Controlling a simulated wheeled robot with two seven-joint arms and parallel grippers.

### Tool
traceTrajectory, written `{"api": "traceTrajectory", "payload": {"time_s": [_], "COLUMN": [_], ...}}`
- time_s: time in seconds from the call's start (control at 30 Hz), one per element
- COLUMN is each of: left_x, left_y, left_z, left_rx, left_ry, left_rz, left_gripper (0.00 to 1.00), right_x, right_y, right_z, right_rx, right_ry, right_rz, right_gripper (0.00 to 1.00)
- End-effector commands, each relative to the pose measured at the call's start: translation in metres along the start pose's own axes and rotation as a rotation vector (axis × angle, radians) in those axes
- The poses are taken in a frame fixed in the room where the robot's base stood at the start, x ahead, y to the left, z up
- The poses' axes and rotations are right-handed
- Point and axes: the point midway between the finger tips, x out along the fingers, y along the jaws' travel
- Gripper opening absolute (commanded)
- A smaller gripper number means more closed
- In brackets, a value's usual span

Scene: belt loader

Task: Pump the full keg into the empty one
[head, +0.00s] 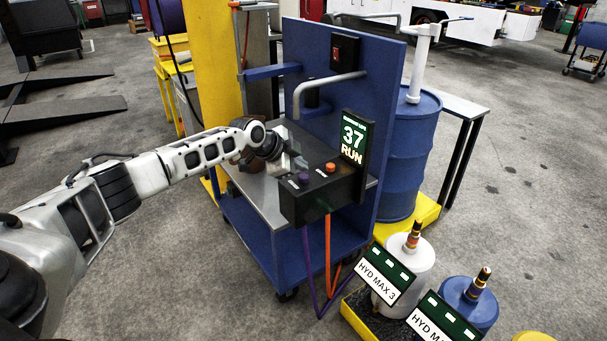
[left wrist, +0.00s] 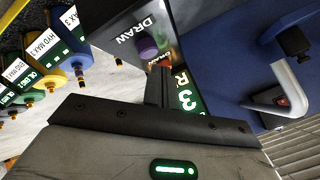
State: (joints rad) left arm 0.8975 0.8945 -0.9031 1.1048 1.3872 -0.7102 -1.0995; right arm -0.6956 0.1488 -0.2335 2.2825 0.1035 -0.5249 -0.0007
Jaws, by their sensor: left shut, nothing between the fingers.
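A blue pump cart (head: 250,235) stands in the middle of the head view. Its black control box (head: 318,205) carries a purple knob (head: 303,179) and an orange knob (head: 330,168). The display (head: 353,140) reads 37 RUN. A purple hose (head: 308,262) and an orange hose (head: 328,255) run down from the box. My left gripper (head: 292,163) is shut and empty, just behind the box. In the left wrist view its fingertips (left wrist: 158,85) are close to the purple knob (left wrist: 148,48), marked DRAW; contact is unclear. A white keg (head: 410,270), labelled HYD MAX 3, and a blue keg (head: 470,300) stand lower right.
A yellow keg (head: 535,337) shows at the bottom edge. A blue drum (head: 405,160) stands behind the cart on a yellow base. A red switch (head: 337,52) sits on the cart's back panel. A yellow post (head: 217,70) rises behind my left arm. Floor left of the cart is clear.

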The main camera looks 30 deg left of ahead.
Motion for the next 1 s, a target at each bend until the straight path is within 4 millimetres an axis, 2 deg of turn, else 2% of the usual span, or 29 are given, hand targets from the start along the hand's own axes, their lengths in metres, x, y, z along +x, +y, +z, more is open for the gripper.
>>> {"api": "traceTrajectory", "payload": {"time_s": [0.27,0.7,1.0], "left_x": [-0.004,-0.034,-0.035], "left_y": [-0.003,-0.024,-0.025], "left_z": [-0.003,-0.025,-0.026], "left_rx": [0.0,0.0,0.0], "left_ry": [0.001,0.002,0.001], "left_rz": [0.0,0.0,0.001], "left_gripper": [0.0,0.0,0.0], "right_x": [-0.003,-0.02,-0.02], "right_y": [-0.001,-0.006,-0.006], "right_z": [-0.002,-0.031,-0.031], "right_rx": [0.001,0.001,-0.003], "right_ry": [-0.004,-0.005,-0.006], "right_rz": [-0.001,-0.002,-0.002], "right_gripper": [1.0,1.0,1.0]}}
